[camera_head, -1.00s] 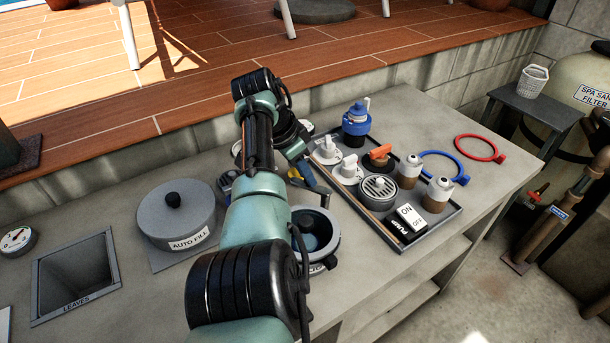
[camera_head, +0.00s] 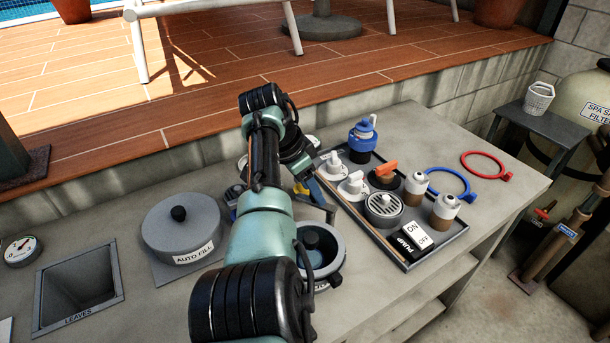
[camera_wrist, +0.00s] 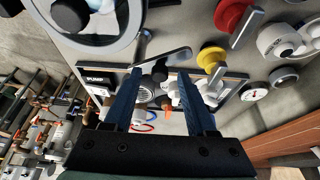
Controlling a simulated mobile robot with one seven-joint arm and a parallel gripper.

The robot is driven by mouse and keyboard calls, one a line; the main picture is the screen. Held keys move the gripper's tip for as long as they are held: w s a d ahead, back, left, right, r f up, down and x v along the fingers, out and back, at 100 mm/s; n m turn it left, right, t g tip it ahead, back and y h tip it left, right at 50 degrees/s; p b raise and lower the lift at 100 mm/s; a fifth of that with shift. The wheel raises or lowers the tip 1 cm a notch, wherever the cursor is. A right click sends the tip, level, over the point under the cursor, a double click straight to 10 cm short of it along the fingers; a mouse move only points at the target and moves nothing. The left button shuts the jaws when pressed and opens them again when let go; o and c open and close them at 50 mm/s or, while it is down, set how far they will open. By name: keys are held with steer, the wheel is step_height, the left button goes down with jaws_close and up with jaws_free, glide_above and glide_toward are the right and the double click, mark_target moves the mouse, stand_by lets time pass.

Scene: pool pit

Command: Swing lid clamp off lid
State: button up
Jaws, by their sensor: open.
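A round grey pot (camera_head: 336,278) with a lid inside its rim stands on the bench, partly behind my arm. In the wrist view the pot's rim (camera_wrist: 128,38) and the lid's black knob (camera_wrist: 70,14) show at the upper left. The lid clamp (camera_wrist: 172,57), a flat metal bar with a black knob, lies beside the rim in the wrist view. Contact with the knob cannot be told. In the head view the fingertips are mostly hidden.
A tray (camera_head: 452,240) with valves, canisters and a pump switch (camera_head: 412,238) stands right of the pot. A lidded auto-fill well (camera_head: 182,228) and a square leaves opening (camera_head: 78,285) are on the left. Blue (camera_head: 450,182) and red (camera_head: 486,166) rings lie at the back right.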

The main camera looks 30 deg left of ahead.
steer(key=v, duration=1.2)
steer(key=shift+r+b, duration=0.4)
steer(key=w+d+r+n+t+y+p, duration=0.1)
steer(key=w+d+r+n+t+y, duration=0.15)
steer(key=w+r+t+y, duration=0.35)
steer(key=d+r+n+t+p, duration=0.15)
steer(key=d+r+t, duration=0.4)
steer(key=r, duration=0.65)
steer(key=s+d+r+n+t, duration=0.2)
steer(key=s+d+r+t, duration=0.5)
steer(key=d+r, duration=0.5)
steer(key=s+d+r+t+h, duration=0.1)
steer(key=s+d+r+t, duration=0.1)
steer(key=s, duration=0.5)
steer(key=s+d+r+t+h+p, duration=0.1)
steer(key=s+d+r+t+h, duration=0.1)
steer(key=s+d+r, duration=0.3)
steer(key=s+r+t, duration=0.1)
steer(key=s+r, duration=0.1)
steer(key=s, duration=0.1)
steer(key=shift+s+h, duration=0.25)
steer(key=shift+h, duration=0.05)
